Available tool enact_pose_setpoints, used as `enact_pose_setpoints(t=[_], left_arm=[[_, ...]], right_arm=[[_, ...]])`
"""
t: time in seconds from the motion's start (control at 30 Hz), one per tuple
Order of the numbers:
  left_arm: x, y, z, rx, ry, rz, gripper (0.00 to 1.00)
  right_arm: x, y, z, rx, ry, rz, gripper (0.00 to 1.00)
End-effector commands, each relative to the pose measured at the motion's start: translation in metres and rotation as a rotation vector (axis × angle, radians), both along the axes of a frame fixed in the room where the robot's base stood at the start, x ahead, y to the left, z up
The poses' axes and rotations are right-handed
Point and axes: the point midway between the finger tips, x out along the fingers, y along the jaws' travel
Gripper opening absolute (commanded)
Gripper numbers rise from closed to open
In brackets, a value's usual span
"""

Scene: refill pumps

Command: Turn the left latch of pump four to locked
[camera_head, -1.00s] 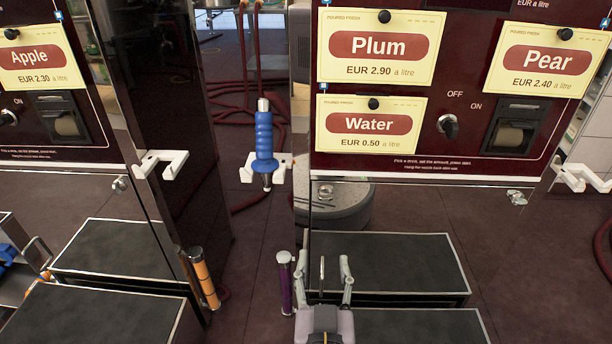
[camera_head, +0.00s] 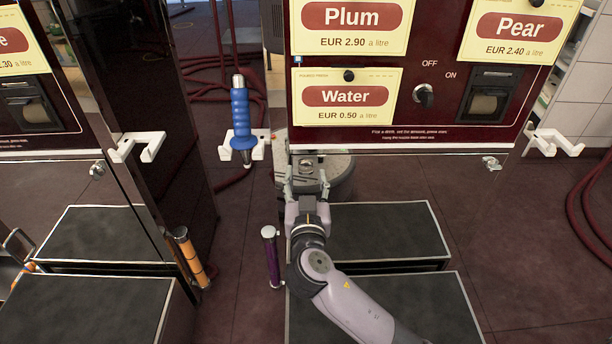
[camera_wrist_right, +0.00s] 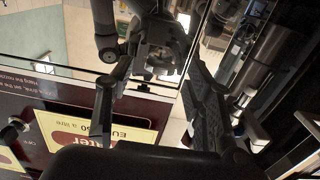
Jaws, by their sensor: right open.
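The red pump with Plum, Pear and Water signs (camera_head: 460,133) stands at centre right; no pump number is readable. A small silver latch (camera_head: 307,163) seems to sit low on its left side, partly hidden by my gripper. Another silver latch (camera_head: 491,162) is on its lower right. My right gripper (camera_head: 306,177) is open and upright, its fingers on either side of the left latch; contact cannot be told. In the wrist view the open fingers (camera_wrist_right: 160,66) face a glossy panel, and the latch is not clear. My left gripper is not in view.
A glossy lower panel seems to mirror the floor and my gripper. A blue nozzle (camera_head: 240,115) hangs on a white hook (camera_head: 258,150) left of the pump. Purple (camera_head: 271,258) and orange (camera_head: 188,258) handles stand near the black platforms (camera_head: 395,305).

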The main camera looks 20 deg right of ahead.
Motion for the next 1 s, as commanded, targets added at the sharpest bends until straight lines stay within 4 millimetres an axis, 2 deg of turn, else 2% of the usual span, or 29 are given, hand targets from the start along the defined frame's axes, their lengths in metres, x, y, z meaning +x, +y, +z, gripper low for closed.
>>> enact_pose_setpoints(t=[0.13, 0.43, 1.0], left_arm=[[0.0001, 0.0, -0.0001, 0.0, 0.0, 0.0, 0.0], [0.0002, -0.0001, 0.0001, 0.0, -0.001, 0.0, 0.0], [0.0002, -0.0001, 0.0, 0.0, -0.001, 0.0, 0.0]], right_arm=[[0.0093, -0.003, 0.0003, 0.0, 0.0, 0.0, 0.48], [0.0106, -0.0034, 0.0001, 0.001, 0.0, 0.0, 0.48], [0.0103, -0.0032, 0.0001, 0.001, 0.0, 0.0, 0.1]])
